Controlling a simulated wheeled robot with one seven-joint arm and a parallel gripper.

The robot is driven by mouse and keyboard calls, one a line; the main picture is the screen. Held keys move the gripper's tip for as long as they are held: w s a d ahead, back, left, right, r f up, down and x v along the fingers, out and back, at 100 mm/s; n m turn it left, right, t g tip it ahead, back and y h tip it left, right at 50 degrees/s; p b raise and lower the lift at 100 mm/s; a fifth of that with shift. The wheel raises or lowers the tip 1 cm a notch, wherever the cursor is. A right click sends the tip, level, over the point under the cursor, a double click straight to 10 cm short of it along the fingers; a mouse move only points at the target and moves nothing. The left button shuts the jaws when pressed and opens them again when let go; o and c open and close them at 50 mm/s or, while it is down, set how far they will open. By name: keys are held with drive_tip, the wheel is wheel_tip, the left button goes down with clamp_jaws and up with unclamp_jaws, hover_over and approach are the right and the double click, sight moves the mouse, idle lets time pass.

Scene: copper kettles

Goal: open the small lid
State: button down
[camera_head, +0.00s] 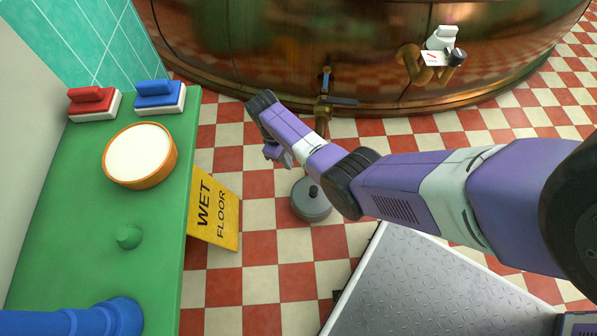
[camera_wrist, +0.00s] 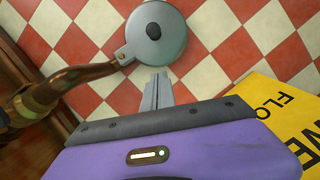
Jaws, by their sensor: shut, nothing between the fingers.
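The small lid (camera_head: 300,206) is a round grey disc with a dark knob, low down at the red and cream floor. In the wrist view the lid (camera_wrist: 172,48) shows nearly from above, with a small grey tab on its rim towards the copper pipe. It looks closed, lying flat. My gripper (camera_head: 287,160) hangs just beyond the lid in the head view, its fingers partly hidden by my arm. In the wrist view my gripper (camera_wrist: 158,80) has its fingers together and empty, pointing at the lid's near rim. Whether they touch it I cannot tell.
A yellow wet-floor sign (camera_head: 213,210) stands left, beside a green table (camera_head: 60,220). A grey metal platform (camera_head: 420,290) lies at front right.

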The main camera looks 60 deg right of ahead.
drive_tip(key=b, duration=0.6)
approach(305, 191)
drive_tip(key=w+f, duration=0.2)
drive_tip(key=shift+a+f, duration=0.1)
drive_tip(key=shift+f, duration=0.25)
drive_tip(key=s, duration=0.3)
drive_tip(key=shift+d+r+p, duration=0.2)
drive_tip(key=shift+p, duration=0.2)
drive_tip(key=shift+s+d, duration=0.1)
drive_tip(key=shift+s, duration=0.4)
drive_tip(key=shift+s+r, duration=0.1)
